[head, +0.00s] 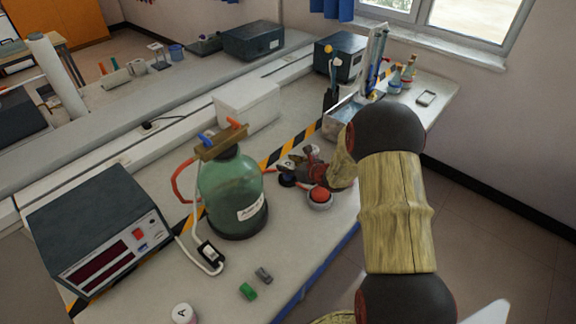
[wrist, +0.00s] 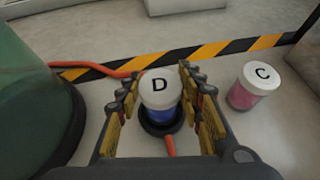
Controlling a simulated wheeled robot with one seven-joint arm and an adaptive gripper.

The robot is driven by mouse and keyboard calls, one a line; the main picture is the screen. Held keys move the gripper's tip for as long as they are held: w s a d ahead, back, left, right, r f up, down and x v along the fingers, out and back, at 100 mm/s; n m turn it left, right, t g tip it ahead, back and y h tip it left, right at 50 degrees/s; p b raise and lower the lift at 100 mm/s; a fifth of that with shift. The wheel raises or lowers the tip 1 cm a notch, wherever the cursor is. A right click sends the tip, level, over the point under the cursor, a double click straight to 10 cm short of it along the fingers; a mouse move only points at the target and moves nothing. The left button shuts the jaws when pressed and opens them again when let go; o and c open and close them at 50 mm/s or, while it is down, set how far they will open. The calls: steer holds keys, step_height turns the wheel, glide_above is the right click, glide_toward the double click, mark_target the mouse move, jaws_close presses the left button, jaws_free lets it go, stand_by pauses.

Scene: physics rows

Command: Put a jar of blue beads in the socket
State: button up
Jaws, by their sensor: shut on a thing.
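In the wrist view a jar with a white lid marked D (wrist: 160,88) and blue contents stands between my fingers. My gripper (wrist: 161,95) is shut on this jar, one finger on each side. A black round socket (wrist: 150,127) rings the jar's lower part; I cannot tell whether the jar is fully seated. In the head view my gripper (head: 308,168) is low over the bench beside the green bottle, and the jar in it is hard to make out. Another jar, lid marked C (wrist: 243,86) with pink contents, stands apart to the right.
A large green bottle (head: 232,192) with a red hose stands left of my gripper. A red dome in a grey ring (head: 320,197) sits close in front. A jar marked A (head: 182,314) is at the near edge. A dark meter box (head: 100,232) is at left. Striped tape (wrist: 215,49) crosses the bench.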

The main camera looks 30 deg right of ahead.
steer(key=shift+f+b, duration=0.35)
steer(key=shift+b, duration=0.1)
stand_by(0.6)
steer(key=o, duration=1.2)
steer(key=shift+o, duration=0.6)
steer(key=shift+s, duration=0.1)
steer(key=v, duration=1.1)
steer(key=shift+s+r, duration=0.15)
steer(key=shift+s, duration=0.2)
